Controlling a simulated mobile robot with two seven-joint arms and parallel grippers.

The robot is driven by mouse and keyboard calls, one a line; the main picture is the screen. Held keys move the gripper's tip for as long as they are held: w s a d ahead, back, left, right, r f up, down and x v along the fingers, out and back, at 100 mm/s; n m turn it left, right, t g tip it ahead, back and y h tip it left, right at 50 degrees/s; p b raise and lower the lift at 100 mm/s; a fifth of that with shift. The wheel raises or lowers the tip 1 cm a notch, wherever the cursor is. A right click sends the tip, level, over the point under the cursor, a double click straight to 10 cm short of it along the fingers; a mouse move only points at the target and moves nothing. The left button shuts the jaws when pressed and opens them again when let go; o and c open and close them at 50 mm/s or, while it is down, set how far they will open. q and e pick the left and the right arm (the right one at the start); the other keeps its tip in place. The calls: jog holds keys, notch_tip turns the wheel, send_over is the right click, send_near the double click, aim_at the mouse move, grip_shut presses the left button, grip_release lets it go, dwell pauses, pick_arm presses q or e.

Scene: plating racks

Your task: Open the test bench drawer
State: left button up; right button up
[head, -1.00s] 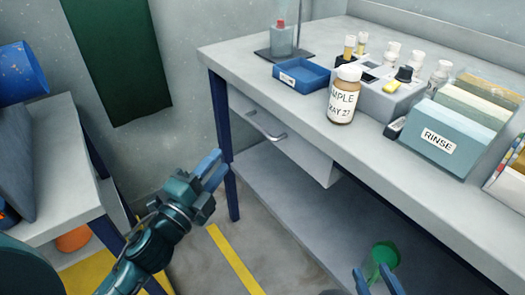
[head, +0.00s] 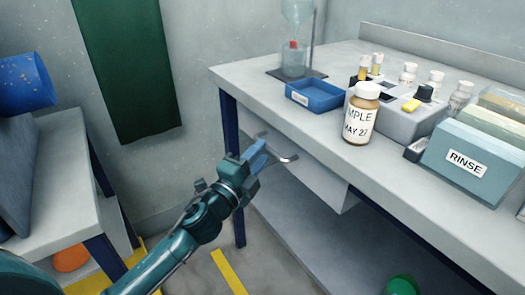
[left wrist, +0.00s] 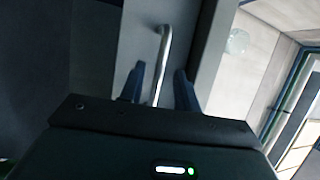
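The test bench drawer (head: 318,178) is a pale grey front under the bench top, and it looks shut. Its metal bar handle (head: 289,158) is partly hidden behind my left gripper (head: 261,153). In the left wrist view the handle (left wrist: 163,48) runs down between the two blue fingers of my left gripper (left wrist: 160,85). The fingers stand apart on either side of the bar, with gaps visible, so the gripper is open around it. My right gripper is not in view.
On the bench (head: 250,80) stand a blue tray (head: 316,95), a labelled sample bottle (head: 361,113), a grey instrument (head: 405,122) and a rinse box (head: 470,160). A side table (head: 65,190) is at left. A green object (head: 402,285) sits below.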

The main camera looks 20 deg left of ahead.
pick_arm(q)
jog(key=shift+x, duration=1)
grip_shut()
